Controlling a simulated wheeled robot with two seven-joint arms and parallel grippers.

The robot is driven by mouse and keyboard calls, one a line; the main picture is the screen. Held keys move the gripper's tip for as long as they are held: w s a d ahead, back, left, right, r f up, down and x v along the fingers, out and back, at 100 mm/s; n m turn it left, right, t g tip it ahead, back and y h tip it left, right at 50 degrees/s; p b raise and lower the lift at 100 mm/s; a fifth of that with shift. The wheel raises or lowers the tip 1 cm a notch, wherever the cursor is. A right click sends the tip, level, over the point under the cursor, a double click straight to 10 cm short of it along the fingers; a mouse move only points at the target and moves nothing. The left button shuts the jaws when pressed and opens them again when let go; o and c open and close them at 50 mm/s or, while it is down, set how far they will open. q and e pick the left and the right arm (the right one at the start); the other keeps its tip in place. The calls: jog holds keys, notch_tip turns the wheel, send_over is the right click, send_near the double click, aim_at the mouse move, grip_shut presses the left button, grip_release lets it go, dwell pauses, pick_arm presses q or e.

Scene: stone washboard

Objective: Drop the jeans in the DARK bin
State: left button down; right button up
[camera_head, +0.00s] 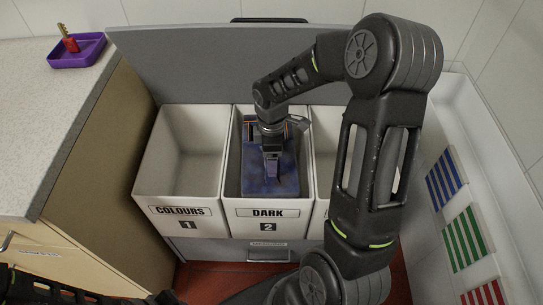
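The blue jeans (272,184) are a dark blue folded-looking bundle inside the white DARK bin (268,225), the middle bin, labelled 2. My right gripper (271,160) points down into this bin, directly over the jeans. Its fingers overlap the jeans in the view, and I cannot tell whether they grip them or only sit above them. Part of the jeans' far side is hidden by the gripper and wrist. Dark links of my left arm show at the bottom left edge; its gripper is not discernible.
The empty COLOURS bin (180,224) stands left of it. A third bin (322,215) on the right is partly behind my arm. A purple tray (77,52) is on the left counter (52,120). Striped tiles (467,228) lie on the white surface at the right.

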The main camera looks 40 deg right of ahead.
jog(key=shift+f+b, duration=1.7)
jog(key=shift+f, duration=1.1)
jog(key=o, duration=2.2)
jog(key=shift+c, duration=0.2)
notch_tip(320, 180, up, 8)
jog(key=shift+f+p, duration=0.1)
jog(key=shift+p, duration=0.6)
